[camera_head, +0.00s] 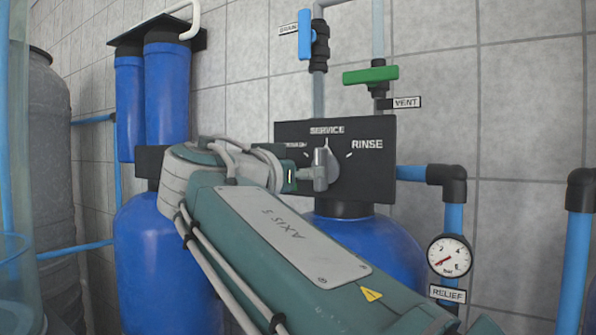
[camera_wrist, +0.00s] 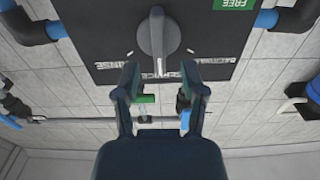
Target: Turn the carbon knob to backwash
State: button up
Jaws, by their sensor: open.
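A grey knob (camera_head: 332,163) sits on a black panel (camera_head: 378,180) above a blue tank. It also shows in the wrist view (camera_wrist: 157,40), where the picture is upside down. Its pointer is at SERVICE, between RINSE and BACKWASH; BACKWASH is partly hidden by my arm in the head view. No carbon label is readable. My gripper (camera_wrist: 160,80) is open and empty, with its fingers apart in front of the panel near the SERVICE label. The knob shows beyond the fingertips, not between them. In the head view my gripper (camera_head: 320,169) overlaps the knob's left side.
A blue-handled drain valve (camera_head: 305,35) and a green-handled vent valve (camera_head: 370,75) are above the panel. A pressure gauge (camera_head: 449,256) and blue pipes stand at right. Another blue tank (camera_head: 160,260) and blue filter housings (camera_head: 166,95) are at left. A green FREE label (camera_wrist: 233,4) shows near the panel.

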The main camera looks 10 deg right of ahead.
aim_at(323, 158)
jog(key=shift+x, duration=2.3)
grip_shut()
